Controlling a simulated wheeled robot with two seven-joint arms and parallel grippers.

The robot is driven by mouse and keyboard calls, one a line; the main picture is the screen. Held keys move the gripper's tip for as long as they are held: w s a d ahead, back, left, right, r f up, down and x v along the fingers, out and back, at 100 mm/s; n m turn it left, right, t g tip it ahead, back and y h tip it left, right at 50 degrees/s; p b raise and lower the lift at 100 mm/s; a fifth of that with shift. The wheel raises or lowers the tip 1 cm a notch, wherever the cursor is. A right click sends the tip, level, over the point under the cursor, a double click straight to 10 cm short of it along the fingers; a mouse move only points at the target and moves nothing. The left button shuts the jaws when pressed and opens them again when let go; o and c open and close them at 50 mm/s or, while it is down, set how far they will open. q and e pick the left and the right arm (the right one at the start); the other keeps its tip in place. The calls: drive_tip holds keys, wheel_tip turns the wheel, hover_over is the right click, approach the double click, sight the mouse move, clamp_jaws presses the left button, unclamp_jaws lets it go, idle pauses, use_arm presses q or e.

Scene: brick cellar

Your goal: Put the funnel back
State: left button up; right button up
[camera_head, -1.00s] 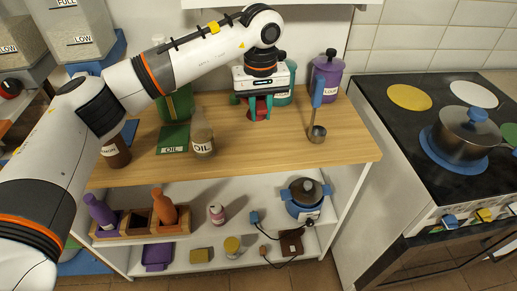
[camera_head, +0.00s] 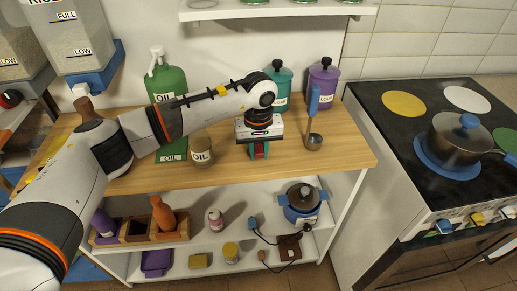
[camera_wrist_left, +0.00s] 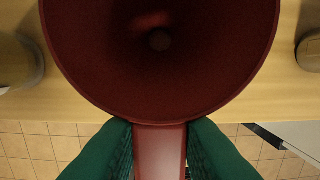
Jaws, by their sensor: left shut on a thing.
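The red funnel (camera_wrist_left: 160,80) fills the upper middle of the left wrist view, its wide mouth facing the camera and its small hole in the centre. My left gripper (camera_wrist_left: 160,150) has green fingers shut on the funnel's handle. In the head view my left gripper (camera_head: 259,153) points down near the front part of the wooden worktop. Only a bit of the red funnel (camera_head: 260,150) shows there between the fingers; my wrist hides most of it. I cannot tell how high it is above the worktop. My right gripper is not in view.
The lower shelf (camera_head: 215,251) holds several bottles and a blue pot (camera_head: 301,205). A stove (camera_head: 400,140) stands right.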

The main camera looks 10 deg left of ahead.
use_arm(q)
drive_tip(key=shift+f+b, duration=0.2)
drive_tip(key=shift+b, duration=0.1)
drive_tip(key=o, duration=0.9)
drive_tip(key=shift+r, duration=0.1)
drive_tip(key=shift+o, duration=0.2)
drive_tip(key=shift+r+p, duration=0.3)
drive_tip(key=shift+p, duration=0.1)
drive_tip(key=shift+r+b, duration=0.3)
drive_tip(key=shift+r, duration=0.05)
wheel_tip(320, 180, up, 11)
drive_tip(key=b, duration=0.2)
drive_tip(key=shift+s, duration=0.3)
